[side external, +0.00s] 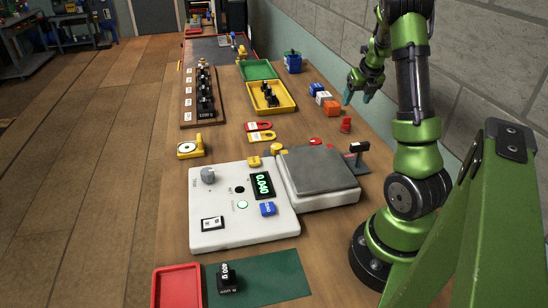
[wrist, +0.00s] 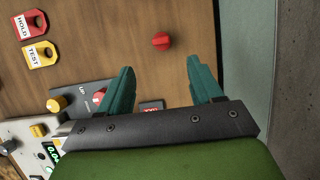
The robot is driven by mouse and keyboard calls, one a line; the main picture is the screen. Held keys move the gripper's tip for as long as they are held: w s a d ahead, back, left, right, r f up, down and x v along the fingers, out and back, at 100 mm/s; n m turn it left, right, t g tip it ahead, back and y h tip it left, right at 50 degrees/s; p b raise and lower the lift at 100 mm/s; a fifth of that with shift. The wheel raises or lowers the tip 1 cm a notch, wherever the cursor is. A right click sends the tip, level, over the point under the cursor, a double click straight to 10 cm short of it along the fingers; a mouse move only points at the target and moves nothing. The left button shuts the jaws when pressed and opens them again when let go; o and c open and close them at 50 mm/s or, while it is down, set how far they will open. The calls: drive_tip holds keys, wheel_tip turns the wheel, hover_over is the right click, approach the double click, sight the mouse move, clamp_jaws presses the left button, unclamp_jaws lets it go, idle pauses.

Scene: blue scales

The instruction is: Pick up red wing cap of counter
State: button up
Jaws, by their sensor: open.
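A small red cap-like piece (side external: 346,124) stands on the wooden counter near the wall side, behind the scale. In the wrist view it is a rounded red piece (wrist: 161,41) on bare wood, beyond my fingertips and roughly between their lines. A second red piece (side external: 315,141) is close behind the scale pan; in the wrist view it is partly covered by my left finger. My gripper (side external: 358,92) is above the counter, with its teal fingers apart and empty. The wrist view shows the gap between the fingertips (wrist: 157,72). Wing shapes are too small to make out.
The white scale (side external: 230,225) with its grey pan (side external: 318,172) is in front, beside a small black display post (side external: 359,150). White, blue and orange blocks (side external: 325,100) are behind the red piece. Red and yellow tags (side external: 262,136) lie left. The block wall borders the right.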

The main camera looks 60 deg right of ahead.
sight(347, 118)
drive_tip(key=x, duration=1.1)
drive_tip(key=shift+w+d, duration=0.1)
drive_tip(key=shift+d, duration=0.15)
drive_tip(key=c, duration=1.1)
